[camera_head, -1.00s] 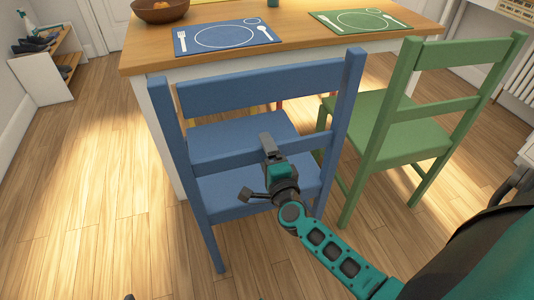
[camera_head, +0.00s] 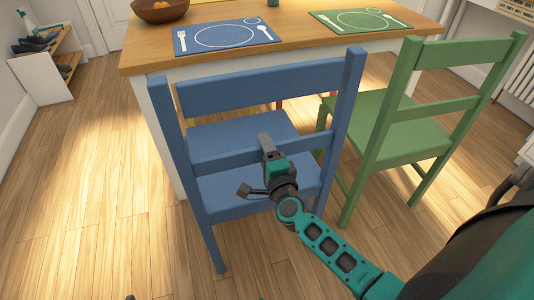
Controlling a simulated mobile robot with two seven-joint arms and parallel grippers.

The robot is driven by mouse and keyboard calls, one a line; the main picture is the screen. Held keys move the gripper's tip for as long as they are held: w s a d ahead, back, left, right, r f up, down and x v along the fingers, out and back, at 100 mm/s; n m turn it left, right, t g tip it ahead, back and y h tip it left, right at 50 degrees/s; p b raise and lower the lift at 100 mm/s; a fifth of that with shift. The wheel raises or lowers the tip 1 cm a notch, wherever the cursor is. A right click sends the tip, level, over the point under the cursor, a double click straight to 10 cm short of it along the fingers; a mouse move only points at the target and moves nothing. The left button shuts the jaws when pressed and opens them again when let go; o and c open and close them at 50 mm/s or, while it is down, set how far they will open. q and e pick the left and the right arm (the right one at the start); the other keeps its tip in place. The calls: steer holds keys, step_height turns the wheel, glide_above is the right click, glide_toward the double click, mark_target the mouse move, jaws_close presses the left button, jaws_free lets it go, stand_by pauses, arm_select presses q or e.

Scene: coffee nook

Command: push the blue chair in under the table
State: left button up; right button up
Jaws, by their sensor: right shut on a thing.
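The blue chair (camera_head: 262,87) stands at the near side of the wooden table (camera_head: 290,43), its back towards me and its seat facing the table. The fingers partly cover the rail.
A green chair (camera_head: 405,128) stands close on the right of the blue one. A blue placemat (camera_head: 222,36), a green placemat (camera_head: 361,21) and a brown bowl (camera_head: 160,11) are on the table. The floor (camera_head: 95,190) on the left is clear. A shoe shelf (camera_head: 45,75) stands far left.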

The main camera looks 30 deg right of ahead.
steer(key=shift+r, duration=0.1)
jaws_close()
steer(key=shift+f, duration=0.25)
stand_by(0.3)
steer(key=shift+w+d, duration=0.1)
